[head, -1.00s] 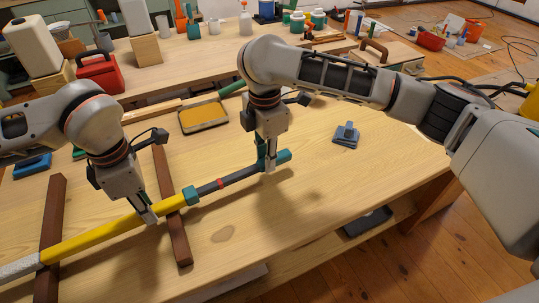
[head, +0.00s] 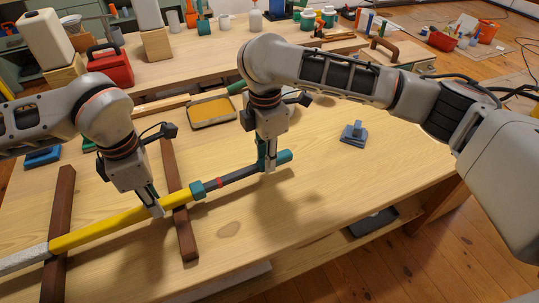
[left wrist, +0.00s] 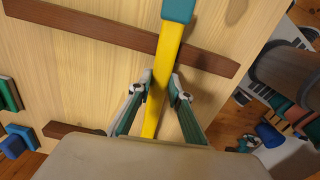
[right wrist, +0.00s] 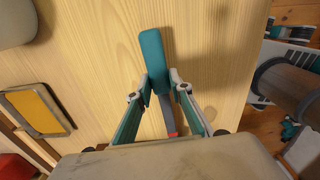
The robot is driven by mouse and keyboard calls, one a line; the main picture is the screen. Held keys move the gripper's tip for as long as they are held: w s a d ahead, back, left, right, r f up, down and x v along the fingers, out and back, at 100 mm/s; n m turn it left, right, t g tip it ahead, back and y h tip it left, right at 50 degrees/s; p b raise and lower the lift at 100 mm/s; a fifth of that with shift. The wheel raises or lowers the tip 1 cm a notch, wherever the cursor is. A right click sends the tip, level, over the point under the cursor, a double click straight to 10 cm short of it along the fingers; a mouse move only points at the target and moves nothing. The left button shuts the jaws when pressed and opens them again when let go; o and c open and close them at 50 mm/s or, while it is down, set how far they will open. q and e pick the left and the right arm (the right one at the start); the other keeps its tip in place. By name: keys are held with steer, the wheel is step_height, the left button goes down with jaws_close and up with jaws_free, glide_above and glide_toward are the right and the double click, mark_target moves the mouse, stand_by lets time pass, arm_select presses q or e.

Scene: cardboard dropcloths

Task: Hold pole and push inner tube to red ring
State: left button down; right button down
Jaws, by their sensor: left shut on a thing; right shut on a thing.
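The pole lies slanting across the table. Its yellow outer tube (head: 100,228) ends in a teal collar (head: 197,189). The dark grey inner tube (head: 240,174) comes out of the collar and carries a red ring (head: 219,182), with a short dark stretch between ring and collar. A teal grip (head: 285,156) is at its right end. My left gripper (head: 157,209) is shut on the yellow tube, left of the collar. The right wrist view shows the teal grip (right wrist: 152,62) above the fingertips.
Dark wooden bars (head: 180,222) lie under the pole. A yellow-filled tray (head: 212,110) and a blue-grey block (head: 353,134) lie on the table away from the pole. A red toolbox (head: 108,66) stands behind.

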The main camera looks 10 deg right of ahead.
mark_target(254, 166)
steer(key=shift+s+a, duration=0.25)
steer(key=shift+a, duration=0.5)
steer(key=shift+s+a, duration=0.25)
steer(key=shift+a, duration=0.45)
steer(key=c, duration=1.2)
jaws_free()
steer(key=shift+c, duration=0.2)
steer(key=shift+r, duration=0.1)
steer(key=shift+r, duration=3.45)
arm_select(q)
steer(key=c, duration=1.8)
jaws_free()
steer(key=shift+o, duration=0.2)
steer(key=shift+r, duration=0.1)
